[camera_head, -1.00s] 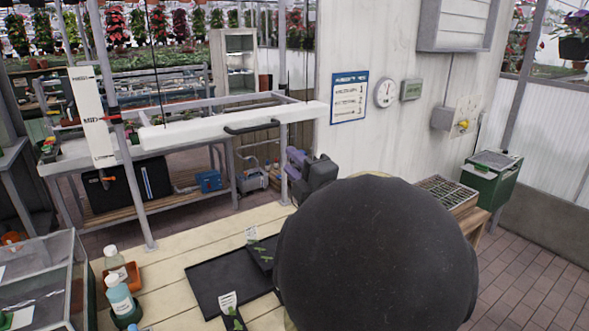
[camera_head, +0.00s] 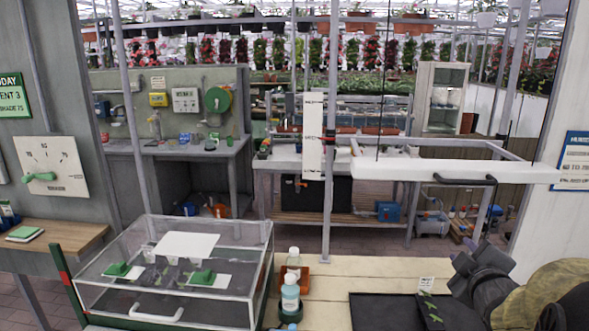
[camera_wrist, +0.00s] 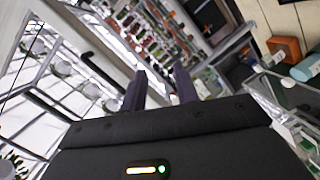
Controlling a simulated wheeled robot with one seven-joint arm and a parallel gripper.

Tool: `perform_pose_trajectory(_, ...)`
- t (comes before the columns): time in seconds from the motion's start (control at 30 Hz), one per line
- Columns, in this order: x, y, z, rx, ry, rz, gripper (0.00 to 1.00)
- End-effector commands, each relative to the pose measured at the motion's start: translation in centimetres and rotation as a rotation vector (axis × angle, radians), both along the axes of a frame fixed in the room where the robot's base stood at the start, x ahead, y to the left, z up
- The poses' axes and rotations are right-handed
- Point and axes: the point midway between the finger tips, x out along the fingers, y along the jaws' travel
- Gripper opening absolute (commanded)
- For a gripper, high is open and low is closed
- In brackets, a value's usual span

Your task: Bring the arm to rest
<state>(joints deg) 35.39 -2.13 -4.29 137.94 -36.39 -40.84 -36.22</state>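My arm shows at the lower right of the head view, with a dark rounded link and a tan link beside it. My gripper (camera_head: 466,264) is over the right end of the pale wooden bench, near a black tray (camera_head: 385,312). In the wrist view my gripper (camera_wrist: 160,88) has its two dark fingers apart, with nothing visible between them. The wrist view is tilted. Part of the arm is cut off by the edge of the head view.
A clear glass case (camera_head: 190,285) stands at the left of the bench. Bottles (camera_head: 290,296) stand beside an orange tray. A white sash bar (camera_head: 450,170) with a dark handle hangs beyond the bench.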

Motion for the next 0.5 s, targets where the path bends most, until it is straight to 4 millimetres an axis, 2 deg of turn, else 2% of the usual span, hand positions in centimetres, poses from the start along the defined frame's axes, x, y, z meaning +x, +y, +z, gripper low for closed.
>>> perform_pose_trajectory(0.03,0.6,1.6,-1.1,0.090,0.051,-0.011,0.30)
perform_pose_trajectory(0.1,0.8,3.4,-3.2,0.218,0.126,-0.047,0.30)
perform_pose_trajectory(0.27,-0.2,8.5,-7.8,0.486,0.322,-0.146,0.30)
perform_pose_trajectory(0.37,-1.9,12.1,-10.5,0.634,0.460,-0.220,0.30)
perform_pose_trajectory(0.5,-5.6,17.2,-13.4,0.803,0.668,-0.350,0.30)
